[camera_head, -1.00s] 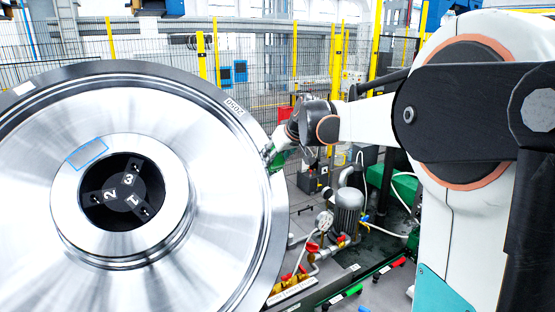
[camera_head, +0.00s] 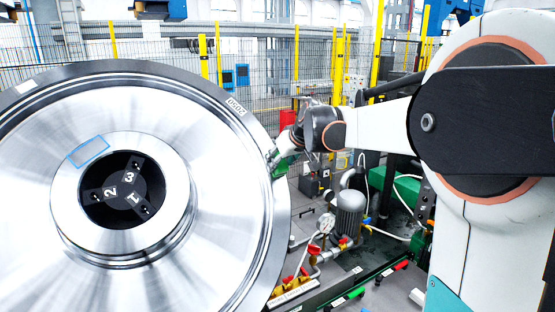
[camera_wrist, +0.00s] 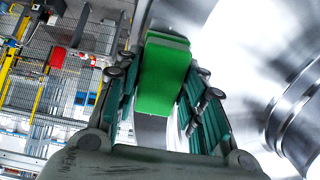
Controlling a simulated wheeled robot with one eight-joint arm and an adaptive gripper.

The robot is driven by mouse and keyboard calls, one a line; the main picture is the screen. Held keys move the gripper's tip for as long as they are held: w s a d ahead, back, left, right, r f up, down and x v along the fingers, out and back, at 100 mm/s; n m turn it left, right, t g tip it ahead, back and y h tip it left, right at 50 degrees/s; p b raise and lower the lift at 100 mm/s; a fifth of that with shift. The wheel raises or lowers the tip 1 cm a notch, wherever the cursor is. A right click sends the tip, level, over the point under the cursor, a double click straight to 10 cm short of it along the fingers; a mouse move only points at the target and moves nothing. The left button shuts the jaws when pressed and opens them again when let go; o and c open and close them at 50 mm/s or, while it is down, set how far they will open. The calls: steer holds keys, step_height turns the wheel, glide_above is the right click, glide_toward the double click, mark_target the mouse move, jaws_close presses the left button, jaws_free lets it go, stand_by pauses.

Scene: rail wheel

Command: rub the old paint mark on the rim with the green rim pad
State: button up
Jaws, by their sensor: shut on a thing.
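The large steel rail wheel (camera_head: 225,200) fills the left of the head view, its face toward me. My gripper (camera_head: 283,163) is at the wheel's right rim. In the wrist view, the fingers of my gripper (camera_wrist: 163,85) are shut on the green rim pad (camera_wrist: 165,78), one on each side. The pad lies over the rim's edge band (camera_wrist: 150,130); I cannot tell whether it touches. In the head view the pad (camera_head: 284,167) shows only partly. I cannot make out the old paint mark on the rim near the pad.
A blue outlined rectangle (camera_head: 88,151) is on the wheel's hub, and a white number label (camera_head: 236,106) on the upper right rim. A grey pump motor (camera_head: 347,213) with pipes and red valves stands low beside the wheel. A mesh fence and yellow posts (camera_head: 203,57) stand behind.

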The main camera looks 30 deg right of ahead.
mark_target(284, 170)
steer(key=shift+s+f+b, duration=0.8)
steer(key=shift+s+f, duration=0.4)
steer(key=shift+p+v, duration=1.15)
steer(key=shift+v, duration=1.1)
steer(key=shift+p+v, duration=0.3)
steer(key=shift+v, duration=0.45)
steer(key=p+v, duration=0.1)
steer(key=v, duration=0.2)
steer(key=shift+s, duration=0.1)
